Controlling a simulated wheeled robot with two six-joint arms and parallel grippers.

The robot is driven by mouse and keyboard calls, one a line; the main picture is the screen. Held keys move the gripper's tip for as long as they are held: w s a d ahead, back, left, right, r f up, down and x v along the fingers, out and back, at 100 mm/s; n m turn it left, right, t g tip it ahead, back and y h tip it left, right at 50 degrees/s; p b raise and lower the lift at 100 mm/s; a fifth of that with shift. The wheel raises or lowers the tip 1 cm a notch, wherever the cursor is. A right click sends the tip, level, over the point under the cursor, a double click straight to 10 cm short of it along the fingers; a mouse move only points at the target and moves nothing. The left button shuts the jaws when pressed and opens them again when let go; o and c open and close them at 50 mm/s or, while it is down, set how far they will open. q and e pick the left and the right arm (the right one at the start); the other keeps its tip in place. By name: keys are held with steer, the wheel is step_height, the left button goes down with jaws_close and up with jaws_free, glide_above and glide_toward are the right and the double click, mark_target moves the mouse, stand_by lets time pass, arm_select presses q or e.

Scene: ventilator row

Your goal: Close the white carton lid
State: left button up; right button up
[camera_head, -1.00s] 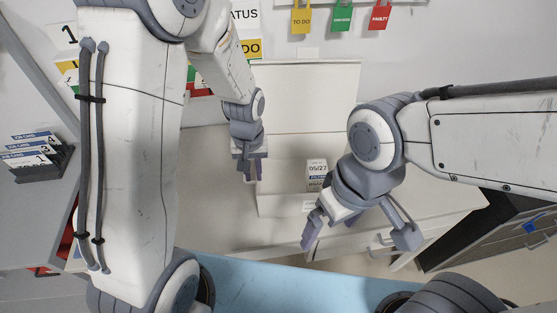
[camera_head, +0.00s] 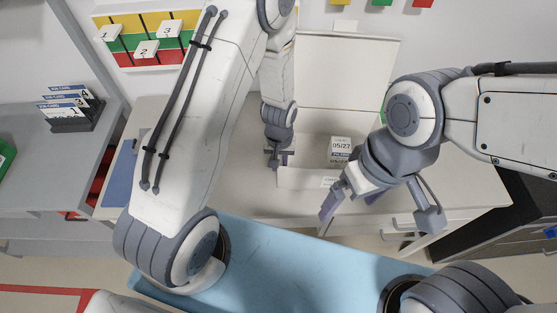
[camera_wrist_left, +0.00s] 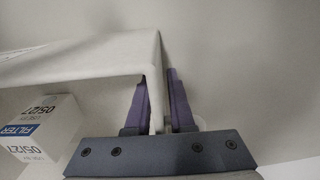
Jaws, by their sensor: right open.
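The white carton (camera_head: 304,179) stands open on the counter. Its lid (camera_head: 345,75) is upright at the back. A white filter box (camera_head: 340,149) marked 05/27 stands inside the carton and also shows in the left wrist view (camera_wrist_left: 42,128). My left gripper (camera_head: 278,163) is at the carton's left side. In the left wrist view its purple fingers (camera_wrist_left: 157,100) lie on either side of a thin white panel edge (camera_wrist_left: 156,65); whether they press on it is unclear. My right gripper (camera_head: 350,200) is open and empty, in front of the carton's right part.
A job card holder (camera_head: 72,112) stands on the grey side counter at left. A coloured board (camera_head: 143,40) hangs on the back wall. Drawers with handles (camera_head: 405,229) are below the counter at right. A blue surface (camera_head: 290,262) is in the foreground.

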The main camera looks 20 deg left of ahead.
arm_select(q)
jaws_close()
stand_by(1.4)
